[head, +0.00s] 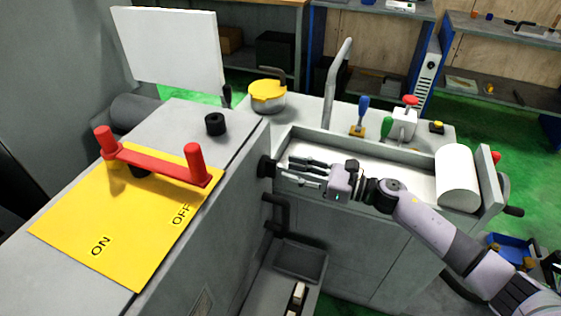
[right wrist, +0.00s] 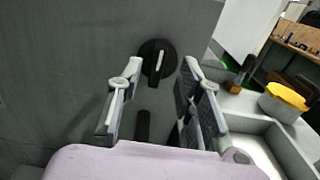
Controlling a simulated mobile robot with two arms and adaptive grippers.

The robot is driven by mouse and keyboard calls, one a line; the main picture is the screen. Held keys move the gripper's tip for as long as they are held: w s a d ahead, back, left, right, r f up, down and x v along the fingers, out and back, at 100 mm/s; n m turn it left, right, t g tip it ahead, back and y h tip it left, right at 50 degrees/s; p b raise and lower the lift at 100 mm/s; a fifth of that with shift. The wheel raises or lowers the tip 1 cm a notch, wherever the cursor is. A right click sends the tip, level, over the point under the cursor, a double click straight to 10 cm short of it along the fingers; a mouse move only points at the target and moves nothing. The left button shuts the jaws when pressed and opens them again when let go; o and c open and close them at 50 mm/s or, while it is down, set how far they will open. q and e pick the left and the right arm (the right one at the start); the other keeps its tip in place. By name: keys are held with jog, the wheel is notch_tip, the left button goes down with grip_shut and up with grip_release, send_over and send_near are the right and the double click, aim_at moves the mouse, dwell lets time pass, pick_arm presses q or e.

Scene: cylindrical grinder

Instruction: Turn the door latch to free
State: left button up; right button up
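The door latch is a round black knob (head: 266,167) on the grey side panel of the machine. In the right wrist view the latch (right wrist: 157,58) has a raised grip with a pale line, standing almost upright and leaning slightly right. My right gripper (head: 286,167) points at the latch from the right. In the right wrist view the right gripper (right wrist: 162,75) is open, with its two fingers apart to the left and right of the latch. I cannot tell whether a finger touches it. My left gripper is not in view.
A black handle (head: 277,213) sticks out of the panel below the latch. A yellow plate with a red handle (head: 152,163) lies on the machine top at left. A grey trough (head: 400,160) lies beyond my right arm. A yellow-lidded pot (head: 267,97) stands behind.

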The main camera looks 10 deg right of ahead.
aim_at(276, 166)
jog(key=shift+p+x, duration=0.3)
jog(key=shift+x, duration=1.7)
jog(key=shift+c, duration=0.3)
grip_shut()
